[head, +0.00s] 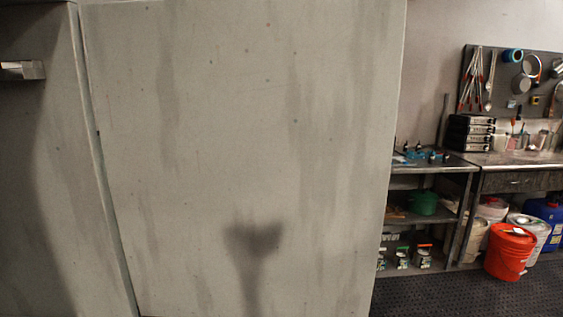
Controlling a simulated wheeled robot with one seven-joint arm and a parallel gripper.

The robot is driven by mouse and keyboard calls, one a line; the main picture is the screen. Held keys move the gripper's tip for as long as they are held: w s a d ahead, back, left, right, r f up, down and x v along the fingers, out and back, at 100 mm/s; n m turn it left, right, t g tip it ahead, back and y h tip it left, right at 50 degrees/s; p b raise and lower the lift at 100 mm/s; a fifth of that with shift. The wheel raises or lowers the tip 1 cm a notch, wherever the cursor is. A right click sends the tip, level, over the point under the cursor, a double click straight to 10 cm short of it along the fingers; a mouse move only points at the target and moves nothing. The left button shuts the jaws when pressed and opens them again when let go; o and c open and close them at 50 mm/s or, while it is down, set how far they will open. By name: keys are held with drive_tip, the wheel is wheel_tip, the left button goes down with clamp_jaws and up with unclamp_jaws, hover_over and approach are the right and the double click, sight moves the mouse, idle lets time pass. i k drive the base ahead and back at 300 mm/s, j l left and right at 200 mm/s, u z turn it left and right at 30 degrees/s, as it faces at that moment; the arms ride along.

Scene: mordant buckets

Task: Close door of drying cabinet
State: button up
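A large grey, stained cabinet panel (260,100) fills most of the head view. To its left is another grey panel (40,190), with a pale metal handle (22,70) at the picture's left edge. A dark, narrow, slanting gap runs between the two panels from top to bottom. I cannot tell which panel is the drying cabinet's door, or how far it stands open. My gripper is not in view; a dark forked shadow falls on the lower part of the large panel.
Right of the cabinet stand a metal shelf unit (430,221) and a workbench (515,159) below a tool pegboard (550,105). A red bucket (510,254), white buckets and a blue container (545,212) stand beneath. The dark floor (450,292) at lower right is clear.

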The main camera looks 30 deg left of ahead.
sight(247, 145)
drive_tip(key=i, duration=2.5)
drive_tip(key=i+l+u, duration=0.25)
drive_tip(key=i, duration=0.2)
drive_tip(key=i+l+u, duration=0.15)
drive_tip(key=i+u, duration=0.15)
drive_tip(key=i, duration=0.2)
drive_tip(key=i+l+u, duration=0.25)
drive_tip(key=i, duration=0.2)
drive_tip(key=u, duration=3.9)
